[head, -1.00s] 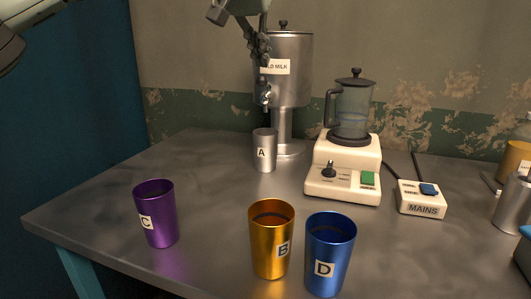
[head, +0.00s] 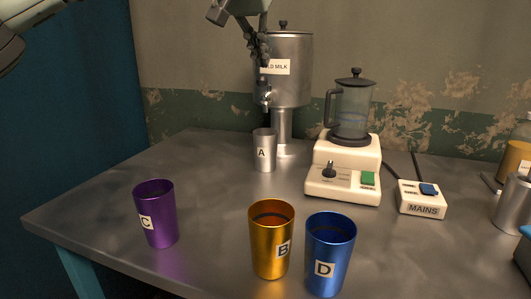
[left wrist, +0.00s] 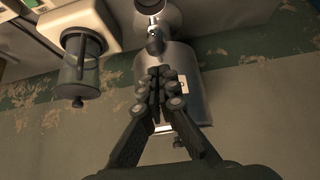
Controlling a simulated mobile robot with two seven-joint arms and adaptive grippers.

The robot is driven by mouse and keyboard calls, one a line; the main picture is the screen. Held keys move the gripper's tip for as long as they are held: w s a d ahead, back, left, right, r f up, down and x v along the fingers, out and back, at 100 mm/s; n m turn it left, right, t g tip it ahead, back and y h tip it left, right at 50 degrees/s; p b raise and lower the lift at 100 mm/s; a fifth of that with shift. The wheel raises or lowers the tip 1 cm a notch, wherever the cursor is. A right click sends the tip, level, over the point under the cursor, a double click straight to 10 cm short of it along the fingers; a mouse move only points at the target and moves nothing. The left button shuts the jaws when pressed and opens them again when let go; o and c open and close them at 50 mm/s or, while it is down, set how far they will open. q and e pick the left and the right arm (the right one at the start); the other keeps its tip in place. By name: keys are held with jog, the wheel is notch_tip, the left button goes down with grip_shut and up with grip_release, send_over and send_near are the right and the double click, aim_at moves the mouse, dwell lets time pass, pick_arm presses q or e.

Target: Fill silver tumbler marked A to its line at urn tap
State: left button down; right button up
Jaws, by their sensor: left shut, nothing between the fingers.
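The silver tumbler marked A (head: 264,155) stands upright on the table below the tap (head: 264,98) of the steel urn (head: 291,85). The urn carries a partly covered label reading milk. The tumbler's inside, line and fill level cannot be made out. My left gripper (head: 263,68) is shut and empty, just above the tap and in front of the urn. In the left wrist view the shut fingertips (left wrist: 160,75) point at the tap (left wrist: 155,43); whether they touch it is unclear. No stream of milk is distinguishable.
A blender (head: 346,150) stands right of the urn, with a MAINS switch box (head: 421,198) beside it. Purple tumbler C (head: 156,215), gold tumbler B (head: 270,240) and blue tumbler D (head: 329,255) stand near the front. The table's left part is clear.

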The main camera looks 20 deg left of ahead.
aim_at(261, 76)
pick_arm(q)
jog(key=shift+f, duration=0.25)
jog(key=shift+f+b, duration=0.75)
jog(key=shift+f, duration=0.65)
dwell(6.3)
